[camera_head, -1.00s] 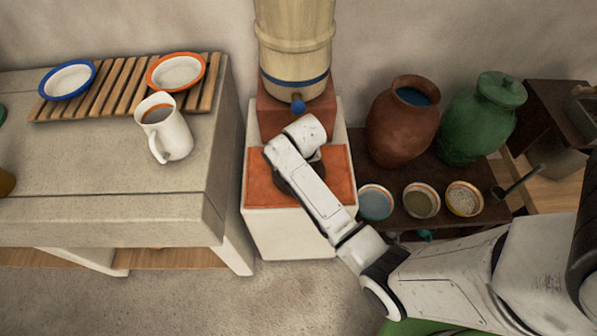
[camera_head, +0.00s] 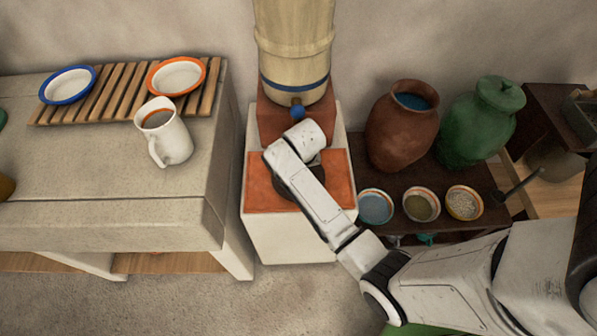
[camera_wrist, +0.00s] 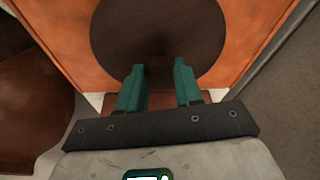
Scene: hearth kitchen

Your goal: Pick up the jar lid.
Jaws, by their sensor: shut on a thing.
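The jar lid, a dark brown disc, lies over the orange tiled top of a white block; in the wrist view the lid (camera_wrist: 158,25) fills the upper middle. In the head view only part of the lid (camera_head: 284,188) shows beside my arm. My gripper (camera_wrist: 159,68) has its two teal fingers a little apart at the lid's near part, shut on it. What exactly lies between the fingertips is too dark to make out. In the head view my wrist hides the fingers. Whether the lid touches the tile I cannot tell.
A wooden barrel (camera_head: 294,50) with a blue tap stands right behind the tiled block (camera_head: 335,175). To the right are an open terracotta jar (camera_head: 400,135), a green lidded jar (camera_head: 480,120) and small bowls. A stone counter (camera_head: 80,190) with a white pitcher (camera_head: 172,140) stands left.

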